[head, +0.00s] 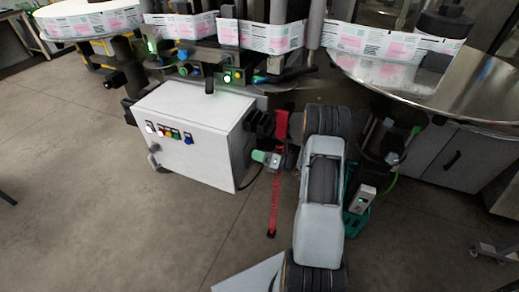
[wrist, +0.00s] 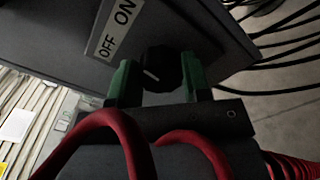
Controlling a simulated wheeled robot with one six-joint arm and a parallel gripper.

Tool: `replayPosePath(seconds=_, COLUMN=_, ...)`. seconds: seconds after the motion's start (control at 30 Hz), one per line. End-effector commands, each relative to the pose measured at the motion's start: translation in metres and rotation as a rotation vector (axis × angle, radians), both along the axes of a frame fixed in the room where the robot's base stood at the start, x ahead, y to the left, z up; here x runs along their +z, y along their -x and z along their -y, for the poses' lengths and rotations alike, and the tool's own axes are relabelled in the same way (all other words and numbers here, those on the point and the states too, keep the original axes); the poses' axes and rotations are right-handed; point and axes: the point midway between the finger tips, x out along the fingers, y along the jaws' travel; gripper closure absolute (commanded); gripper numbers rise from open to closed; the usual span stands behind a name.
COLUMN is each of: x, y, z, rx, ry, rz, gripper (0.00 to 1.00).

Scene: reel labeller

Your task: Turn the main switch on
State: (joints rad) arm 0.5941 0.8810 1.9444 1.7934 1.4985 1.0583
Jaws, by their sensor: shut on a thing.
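The main switch is a black round knob (wrist: 166,67) on a dark grey panel in the wrist view. A white label (wrist: 114,27) beside it reads OFF and ON, with ON toward the top of the picture. A short white mark on the knob lies on its left part, near the left finger. My gripper (wrist: 158,80) has green fingertips on both sides of the knob and is shut on it. In the head view my gripper (head: 266,158) is at the right side of the white control box (head: 203,118); the knob itself cannot be made out there.
Coloured buttons (head: 168,133) sit on the box's front. A red strap (head: 275,190) hangs by my arm. A round metal table (head: 470,85) stands at right, and labelled strips (head: 270,37) run above. Black cables (wrist: 285,40) lie right of the panel. The floor at left is clear.

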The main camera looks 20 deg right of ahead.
Motion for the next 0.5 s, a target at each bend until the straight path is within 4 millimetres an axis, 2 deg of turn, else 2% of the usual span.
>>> replayPosePath(seconds=0.03, x=0.0044, y=0.0002, z=0.0, rx=-0.001, ry=-0.033, rz=-0.031, gripper=0.8)
replayPosePath(seconds=0.5, x=0.0019, y=-0.0003, z=0.0005, rx=-0.001, ry=-0.322, rz=-0.295, gripper=0.8)
